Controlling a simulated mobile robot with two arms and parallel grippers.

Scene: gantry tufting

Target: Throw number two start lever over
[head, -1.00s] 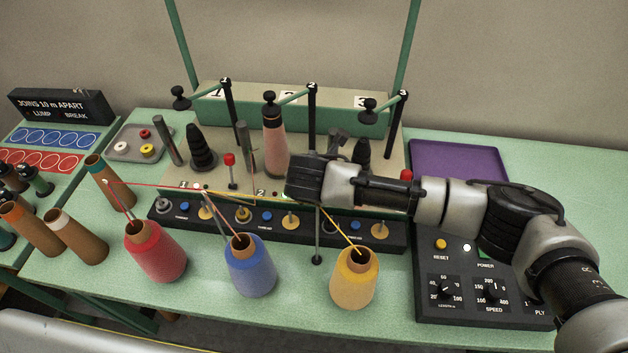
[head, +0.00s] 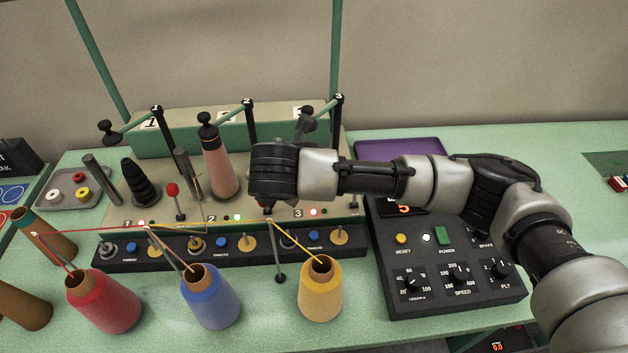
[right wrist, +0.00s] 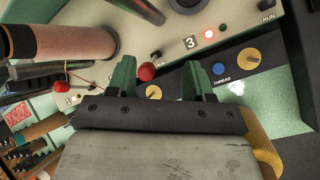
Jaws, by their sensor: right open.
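The number two start lever's red ball knob (right wrist: 147,71) shows in the right wrist view, left of the 3 label. It lies between the green fingers of my right gripper (right wrist: 159,76), nearer the left finger; contact cannot be told. The gripper is open. In the head view my right gripper (head: 268,200) is over the panel between labels 2 (head: 212,218) and 3 (head: 298,212), hiding most of that lever. A lamp by label 2 (head: 238,217) glows green. The number one lever (head: 173,188) stands upright to the left. My left gripper is not in view.
Red, blue and yellow yarn cones (head: 320,290) stand in front of the panel, with threads running from them. A pink cone (head: 220,165) stands close left of my right gripper. A black control box (head: 440,290) and a purple tray (head: 400,148) are at right.

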